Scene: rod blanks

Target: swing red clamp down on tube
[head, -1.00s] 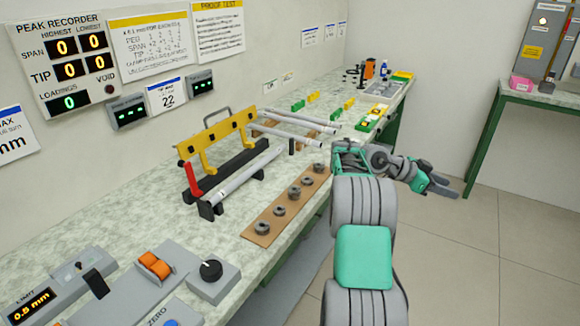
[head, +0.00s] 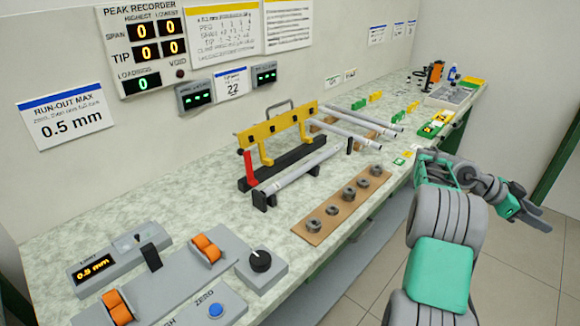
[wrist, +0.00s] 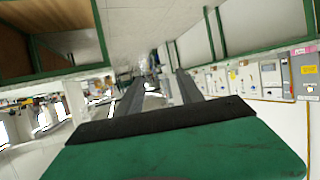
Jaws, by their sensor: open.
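The red clamp (head: 249,167) stands upright at the near left end of the black fixture (head: 285,165) on the bench. A grey tube (head: 300,172) lies along the front of the fixture, its near end in a black support (head: 260,200). A yellow bar (head: 275,130) with hanging arms spans above the fixture. My gripper (head: 538,218) is off the bench's right edge, far from the clamp, open and empty. In the wrist view its two dark fingers (wrist: 152,95) are apart with nothing between them. The clamp and tube do not show there.
A brown board (head: 320,221) with several dark rings lies in front of the fixture. More rods (head: 355,128) lie behind it on the right. A control box with a knob (head: 261,262) and orange switches (head: 205,247) occupy the near bench. The floor at right is clear.

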